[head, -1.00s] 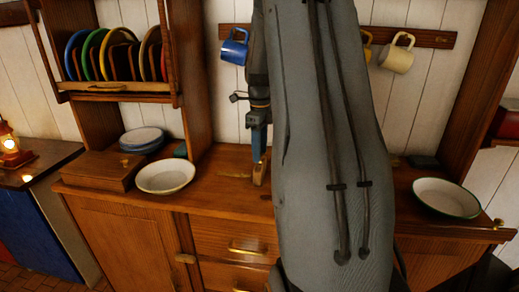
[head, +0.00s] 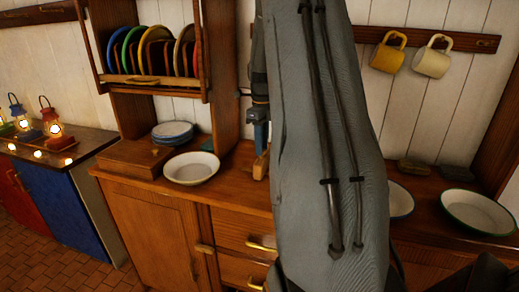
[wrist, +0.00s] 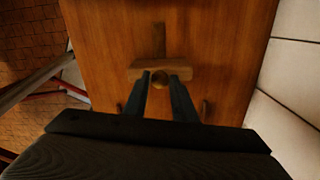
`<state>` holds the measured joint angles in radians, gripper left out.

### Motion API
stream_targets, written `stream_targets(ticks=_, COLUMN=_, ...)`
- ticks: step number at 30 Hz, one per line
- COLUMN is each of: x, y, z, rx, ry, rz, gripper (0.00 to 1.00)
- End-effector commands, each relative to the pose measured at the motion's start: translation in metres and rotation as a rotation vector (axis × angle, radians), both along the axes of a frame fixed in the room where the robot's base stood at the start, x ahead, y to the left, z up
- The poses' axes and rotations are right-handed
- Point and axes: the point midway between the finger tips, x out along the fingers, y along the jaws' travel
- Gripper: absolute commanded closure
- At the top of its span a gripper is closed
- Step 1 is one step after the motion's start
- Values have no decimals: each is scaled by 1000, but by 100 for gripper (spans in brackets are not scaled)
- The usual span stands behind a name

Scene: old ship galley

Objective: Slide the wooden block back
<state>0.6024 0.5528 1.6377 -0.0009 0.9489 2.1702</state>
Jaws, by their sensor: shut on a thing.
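The wooden block (wrist: 147,72) is a light bar lying crosswise on the brown wooden counter in the wrist view. A round knob (wrist: 160,80) shows at its middle. My gripper (wrist: 164,80) has its two dark fingers at the block, on either side of the knob, and is shut on it. In the head view the block (head: 261,164) stands under my blue gripper tips (head: 262,138). My grey arm hides much of the counter to its right.
A white bowl (head: 191,168) and a wooden box (head: 131,160) sit left of the block. Stacked plates (head: 172,132) stand behind. A green-rimmed bowl (head: 478,211) and a partly hidden plate (head: 401,200) are at right. Lit lanterns (head: 53,128) stand on the far-left counter.

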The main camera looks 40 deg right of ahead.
Motion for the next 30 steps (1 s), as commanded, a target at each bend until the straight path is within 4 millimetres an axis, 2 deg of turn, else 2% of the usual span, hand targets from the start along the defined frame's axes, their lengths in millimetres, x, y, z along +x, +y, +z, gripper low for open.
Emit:
stream_targets(ticks=6, x=32, y=14, z=-1, rx=4, ry=3, rz=-21, gripper=100)
stream_targets(ticks=12, x=52, y=27, z=-1, rx=4, ry=3, rz=-21, gripper=100)
stream_targets(ticks=25, x=59, y=33, z=1, rx=4, ry=-1, rz=-16, gripper=100)
stream_targets(ticks=26, x=59, y=33, z=1, rx=4, ry=-1, rz=-16, gripper=71)
stream_targets(ticks=28, x=59, y=32, z=1, rx=4, ry=-1, rz=-16, gripper=59)
stream_targets(ticks=30, x=58, y=31, z=0, rx=2, ry=0, rz=-18, gripper=57)
